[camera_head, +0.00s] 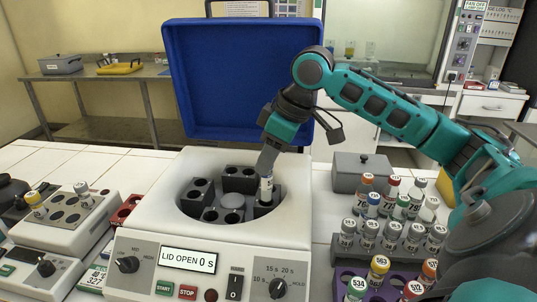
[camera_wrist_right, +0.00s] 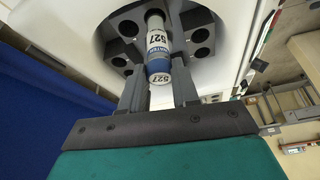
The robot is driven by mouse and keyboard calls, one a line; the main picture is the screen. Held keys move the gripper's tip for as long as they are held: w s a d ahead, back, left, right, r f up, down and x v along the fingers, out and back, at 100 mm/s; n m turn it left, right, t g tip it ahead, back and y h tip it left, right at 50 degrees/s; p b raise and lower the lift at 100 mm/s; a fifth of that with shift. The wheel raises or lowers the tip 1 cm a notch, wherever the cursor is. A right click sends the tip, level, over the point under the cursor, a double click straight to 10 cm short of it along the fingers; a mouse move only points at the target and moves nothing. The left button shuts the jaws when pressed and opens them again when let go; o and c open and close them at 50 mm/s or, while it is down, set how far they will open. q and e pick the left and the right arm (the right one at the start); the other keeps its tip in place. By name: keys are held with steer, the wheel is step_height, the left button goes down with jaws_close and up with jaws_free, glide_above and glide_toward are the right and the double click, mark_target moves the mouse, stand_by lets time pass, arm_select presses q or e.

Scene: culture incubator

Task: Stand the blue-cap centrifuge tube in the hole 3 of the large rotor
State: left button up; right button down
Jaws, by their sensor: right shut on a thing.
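My right gripper (camera_head: 269,164) reaches down into the open centrifuge and is shut on a tube (camera_head: 266,189) with a white label. The tube is roughly upright at the right-hand block (camera_head: 264,209). Hole numbers are not readable. My left gripper is not in view.
The centrifuge's blue lid (camera_head: 240,80) stands open behind the bowl; its display (camera_head: 188,260) reads LID OPEN. Racks of capped tubes (camera_head: 388,235) crowd the right, beside a grey lidded box (camera_head: 361,172). A smaller device (camera_head: 65,217) with tubes stands at left.

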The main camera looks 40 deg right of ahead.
mark_target(269, 200)
steer(key=shift+f, duration=0.1)
steer(key=shift+f+b, duration=0.4)
steer(key=shift+f, duration=0.4)
steer(key=shift+f, duration=0.1)
steer(key=shift+f, duration=0.1)
steer(key=shift+f+b, duration=0.7)
steer(key=shift+f, duration=1.05)
